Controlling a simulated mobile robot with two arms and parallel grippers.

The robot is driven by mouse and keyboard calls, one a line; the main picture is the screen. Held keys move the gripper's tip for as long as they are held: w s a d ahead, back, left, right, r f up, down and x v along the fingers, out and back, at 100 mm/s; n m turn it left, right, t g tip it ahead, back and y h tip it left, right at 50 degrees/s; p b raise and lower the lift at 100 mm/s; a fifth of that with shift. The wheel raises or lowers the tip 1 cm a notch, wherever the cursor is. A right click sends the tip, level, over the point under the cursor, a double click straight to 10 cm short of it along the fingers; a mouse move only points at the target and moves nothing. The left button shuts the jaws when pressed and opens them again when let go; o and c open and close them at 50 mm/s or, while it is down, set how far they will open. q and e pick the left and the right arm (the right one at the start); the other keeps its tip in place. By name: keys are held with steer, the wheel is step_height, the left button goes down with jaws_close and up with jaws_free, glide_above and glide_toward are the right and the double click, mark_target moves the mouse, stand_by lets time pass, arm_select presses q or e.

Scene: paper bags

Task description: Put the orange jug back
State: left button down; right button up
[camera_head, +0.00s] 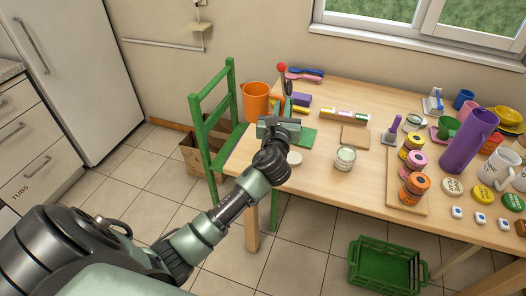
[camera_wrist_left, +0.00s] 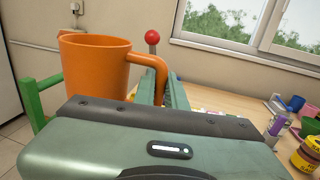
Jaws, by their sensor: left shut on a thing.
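The orange jug (camera_head: 255,101) is upright at the table's far left corner, beside the green chair. In the left wrist view the jug (camera_wrist_left: 95,72) stands left of the fingers with its handle turned towards them. My left gripper (camera_head: 286,101) is shut on the jug's handle; its fingers (camera_wrist_left: 163,92) lie either side of the handle's lower part. The jug's base is hidden behind the chair and gripper in these views, so I cannot tell whether it touches the table. My right gripper is not in view.
The green chair (camera_head: 217,127) stands against the table's left side. A glass jar (camera_head: 344,158) and a purple jug (camera_head: 468,143) stand further right.

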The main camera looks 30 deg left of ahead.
arm_select(q)
step_height(320, 180, down, 18)
steer(key=b, duration=0.6)
steer(key=shift+w+d+f, duration=0.1)
steer(key=c, duration=1.5)
jaws_free()
steer(key=shift+f, duration=0.1)
steer(key=shift+o, duration=0.2)
